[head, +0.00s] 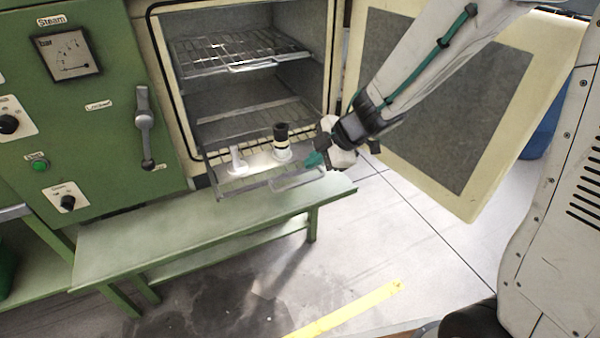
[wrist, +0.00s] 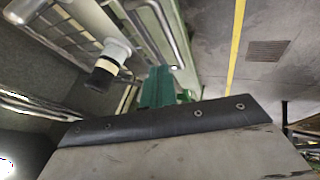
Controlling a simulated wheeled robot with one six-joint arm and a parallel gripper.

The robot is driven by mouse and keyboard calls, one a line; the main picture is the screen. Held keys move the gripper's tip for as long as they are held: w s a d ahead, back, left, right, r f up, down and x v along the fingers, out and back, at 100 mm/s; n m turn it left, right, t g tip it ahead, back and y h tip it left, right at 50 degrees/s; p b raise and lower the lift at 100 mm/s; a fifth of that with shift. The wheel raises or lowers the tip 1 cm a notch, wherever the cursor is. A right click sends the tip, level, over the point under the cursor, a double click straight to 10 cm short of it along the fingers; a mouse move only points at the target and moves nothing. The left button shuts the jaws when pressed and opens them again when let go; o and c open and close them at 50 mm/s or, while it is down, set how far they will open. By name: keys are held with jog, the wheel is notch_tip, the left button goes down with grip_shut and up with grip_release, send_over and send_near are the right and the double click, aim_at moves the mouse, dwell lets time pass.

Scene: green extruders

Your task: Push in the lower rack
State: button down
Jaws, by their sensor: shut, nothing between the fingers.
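The lower rack (head: 225,187) is a wire shelf sticking out of the front of the open oven chamber, above the green bench. Its front handle (head: 298,181) shows at the right of its front edge. On the rack stand a black-and-white cylindrical part (head: 281,139) and a white part (head: 237,160). My gripper (head: 315,159), with green fingers, is shut and empty beside the rack's right front, near the handle. In the wrist view the green fingers (wrist: 157,88) are close to the rack's bar; I cannot tell whether they touch.
The upper rack (head: 245,54) sits inside the chamber. The oven door (head: 440,90) stands open at the right, behind my arm. A green bench (head: 190,230) runs below the opening. Open floor (head: 400,240) with a yellow line lies in front.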

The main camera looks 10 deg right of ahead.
aim_at(298, 171)
jog(key=x, duration=0.7)
